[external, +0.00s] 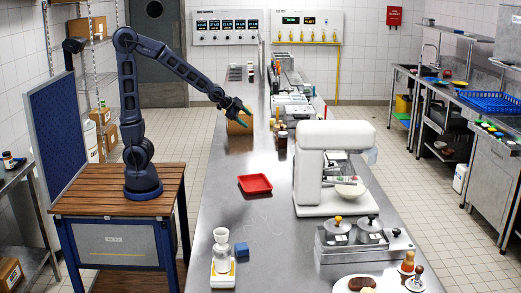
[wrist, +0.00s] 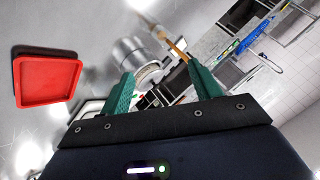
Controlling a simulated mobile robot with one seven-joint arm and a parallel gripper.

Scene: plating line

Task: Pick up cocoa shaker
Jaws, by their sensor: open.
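My gripper (external: 243,115) is open and empty, held out above the long steel counter at its left side, beyond the red tray. Its two green fingers stand wide apart in the wrist view (wrist: 164,82), with nothing held between them. I cannot tell for sure which item is the cocoa shaker. Small dark and brown containers (external: 283,139) stand on the counter to the right of my gripper. A brown item with a pale top (external: 407,262) stands at the near right, beside a silver-based one (external: 416,279).
A red tray (external: 255,184) lies on the steel counter (external: 230,205); it also shows in the wrist view (wrist: 48,80). A white stand mixer (external: 325,165) stands right of it.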

